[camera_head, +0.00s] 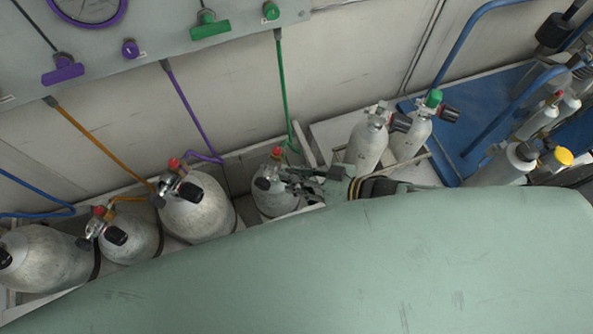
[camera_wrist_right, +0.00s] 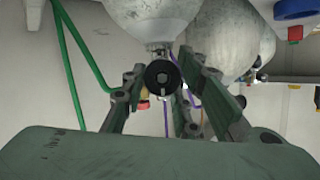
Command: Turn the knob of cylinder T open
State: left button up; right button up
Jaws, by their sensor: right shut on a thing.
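A grey cylinder (camera_head: 275,199) with a red cap and a green hose stands in the rack below the wall panel. I cannot read a letter on it, so I cannot tell from a label that it is cylinder T. My right gripper (camera_head: 292,181) reaches its valve from the right. In the right wrist view a round black knob (camera_wrist_right: 162,76) sits between the fingers of my right gripper (camera_wrist_right: 160,92), which is shut on it. That cylinder's body (camera_wrist_right: 143,20) shows upside down above the knob. The fingers partly hide the valve in the head view. My left gripper is not in view.
Grey cylinders (camera_head: 197,212) with orange and purple hoses stand to the left. Two cylinders (camera_head: 366,145) stand to the right, one with a green cap, before a blue frame (camera_head: 462,150). The wall panel (camera_head: 160,30) has purple and green handles above. My green arm covers the lower foreground.

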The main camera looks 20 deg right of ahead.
jog(key=n+t+h+p, duration=0.1)
jog(key=n, duration=0.1)
jog(key=shift+d+n+p, duration=0.15)
jog(key=shift+n+p, duration=0.15)
jog(key=shift+p, duration=0.05)
jog(key=shift+s+f+n+t+h, duration=0.1)
jog(key=shift+n+t+h, duration=0.35)
jog(key=shift+n, duration=0.25)
jog(key=shift+n+t, duration=0.25)
jog(key=shift+n, duration=0.35)
jog(key=n, duration=0.1)
jog(key=n+t+h+b, duration=0.1)
jog(key=shift+s+a+f+n, duration=0.1)
jog(key=shift+a+n, duration=0.1)
jog(key=shift+n, duration=0.1)
jog(key=shift+a+n+t+b, duration=0.1)
jog(key=shift+n+t+b, duration=0.8)
jog(key=shift+n, duration=0.2)
jog(key=shift+r+n+b, duration=0.25)
jog(key=shift+n+b, duration=0.1)
jog(key=shift+n, duration=0.15)
